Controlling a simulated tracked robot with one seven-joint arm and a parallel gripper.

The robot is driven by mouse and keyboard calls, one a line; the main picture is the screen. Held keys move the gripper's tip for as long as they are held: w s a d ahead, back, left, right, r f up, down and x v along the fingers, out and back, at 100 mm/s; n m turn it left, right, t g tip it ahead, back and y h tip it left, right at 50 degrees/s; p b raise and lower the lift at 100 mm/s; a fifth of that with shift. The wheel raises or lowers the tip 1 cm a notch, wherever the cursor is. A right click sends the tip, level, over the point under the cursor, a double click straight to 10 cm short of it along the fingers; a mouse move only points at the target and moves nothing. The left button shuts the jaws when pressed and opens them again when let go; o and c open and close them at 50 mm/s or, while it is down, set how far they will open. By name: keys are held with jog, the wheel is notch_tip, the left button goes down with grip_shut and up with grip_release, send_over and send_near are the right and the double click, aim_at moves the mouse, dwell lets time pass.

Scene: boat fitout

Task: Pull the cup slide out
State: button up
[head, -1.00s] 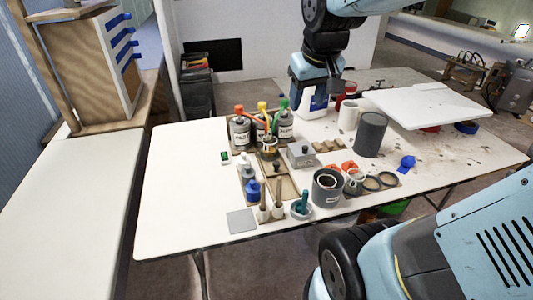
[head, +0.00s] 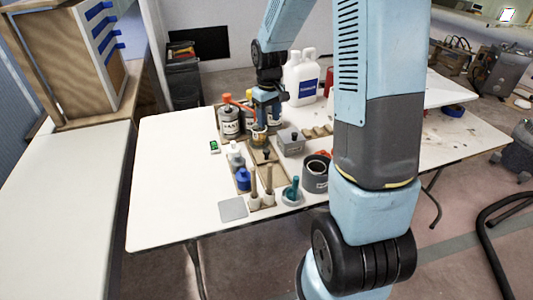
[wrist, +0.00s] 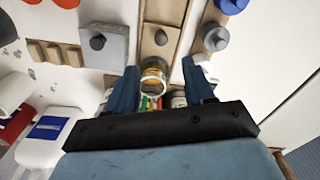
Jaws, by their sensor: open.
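The cup slide is a tan wooden strip with a dark round knob (head: 267,155) at its near part. The knob also shows in the wrist view (wrist: 161,37). A small cup with amber contents (wrist: 153,76) stands at the far end of the strip. My gripper (wrist: 160,68) is open, its two blue fingers either side of the cup in the picture. I cannot tell whether they touch it. In the head view my gripper (head: 264,120) hangs over the cup, partly hiding it, and is beyond the knob.
White jugs (head: 301,75) stand behind. The table's left part is clear.

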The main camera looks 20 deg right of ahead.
aim_at(267, 150)
jog(key=f, duration=1.1)
jog(key=w+f, duration=0.1)
jog(key=f, duration=0.4)
jog(key=shift+w+f, duration=0.1)
jog(key=shift+f, duration=0.25)
grip_shut()
